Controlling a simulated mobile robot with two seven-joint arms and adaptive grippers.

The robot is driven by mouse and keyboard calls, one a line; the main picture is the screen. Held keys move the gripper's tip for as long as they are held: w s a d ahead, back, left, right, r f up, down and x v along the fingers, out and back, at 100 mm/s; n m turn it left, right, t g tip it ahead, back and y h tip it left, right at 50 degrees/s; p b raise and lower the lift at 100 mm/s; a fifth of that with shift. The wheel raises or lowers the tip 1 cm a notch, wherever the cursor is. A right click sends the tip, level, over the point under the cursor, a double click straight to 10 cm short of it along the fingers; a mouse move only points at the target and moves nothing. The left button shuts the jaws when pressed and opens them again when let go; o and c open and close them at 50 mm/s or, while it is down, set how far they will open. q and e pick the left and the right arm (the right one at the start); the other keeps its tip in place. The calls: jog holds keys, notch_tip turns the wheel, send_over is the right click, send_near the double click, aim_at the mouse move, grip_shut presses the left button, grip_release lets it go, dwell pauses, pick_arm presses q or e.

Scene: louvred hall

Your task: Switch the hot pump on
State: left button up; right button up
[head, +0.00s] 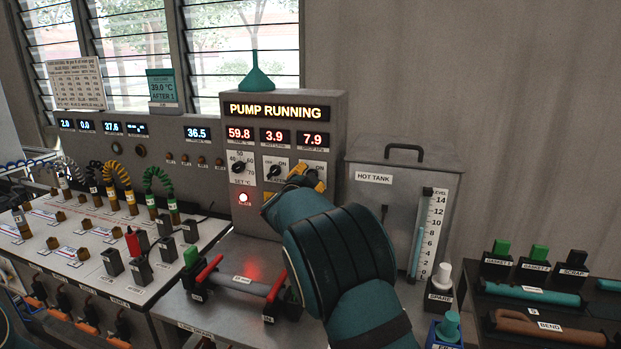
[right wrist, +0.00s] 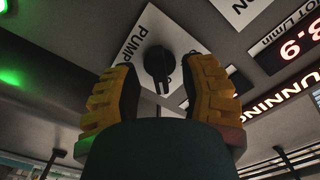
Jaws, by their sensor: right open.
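The grey pump cabinet (head: 333,125) stands at the centre of the head view, its amber display (head: 279,111) reading "PUMP RUNNING". Red readouts below show 59.8, 3.9 and 7.9. My right gripper (head: 306,175) is at the right switch plate on the cabinet front and hides most of it. In the right wrist view, a black rotary knob (right wrist: 158,70) sits on a white plate lettered "PUMP". The open yellow fingers of my right gripper (right wrist: 163,76) stand either side of the knob, with visible gaps. My left gripper is not in view.
A hot tank (head: 392,158) stands close on the right. A red-handled bar (head: 240,283) lies below, and a green funnel (head: 256,73) tops the cabinet.

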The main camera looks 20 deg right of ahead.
jog(key=v, duration=0.7)
jog(key=shift+a, duration=0.1)
